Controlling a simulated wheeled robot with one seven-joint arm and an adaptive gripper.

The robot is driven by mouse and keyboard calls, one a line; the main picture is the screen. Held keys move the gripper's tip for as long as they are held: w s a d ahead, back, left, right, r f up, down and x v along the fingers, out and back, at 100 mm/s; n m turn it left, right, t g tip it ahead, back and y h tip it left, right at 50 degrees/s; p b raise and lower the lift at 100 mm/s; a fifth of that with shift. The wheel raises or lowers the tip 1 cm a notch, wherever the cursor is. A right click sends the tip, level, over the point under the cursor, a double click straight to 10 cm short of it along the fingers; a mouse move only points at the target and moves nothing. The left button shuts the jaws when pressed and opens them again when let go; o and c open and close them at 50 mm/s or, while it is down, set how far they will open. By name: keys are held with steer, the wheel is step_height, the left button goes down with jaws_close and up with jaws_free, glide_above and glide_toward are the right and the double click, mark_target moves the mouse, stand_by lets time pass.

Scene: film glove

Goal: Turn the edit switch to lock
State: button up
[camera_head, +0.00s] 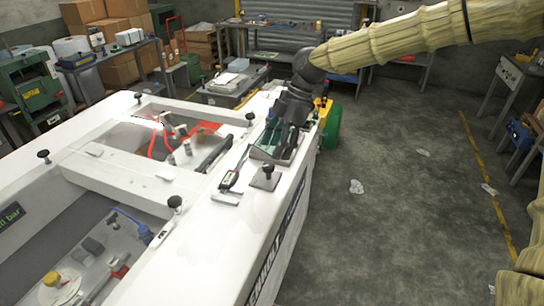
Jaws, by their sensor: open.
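My gripper (284,138) is dark and points down over a small tilted panel (263,154) on the right rim of the white machine (262,218). The gripper is open, and its fingers cover part of this panel. I cannot tell whether they touch it. No edit switch or lock marking can be made out; it may be hidden behind the gripper or too small to see. A black knob on a grey plate (267,171) stands on the rim just in front of the panel. A dark handheld device (233,171) lies to its left.
The machine's open bays hold red hoses (165,135) and fittings, with several black knobs around their rims. Benches (235,82) line the back.

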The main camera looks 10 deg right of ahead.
steer(key=v, duration=0.6)
steer(key=shift+d+r, duration=0.2)
steer(key=shift+r, duration=0.1)
steer(key=shift+a, duration=0.15)
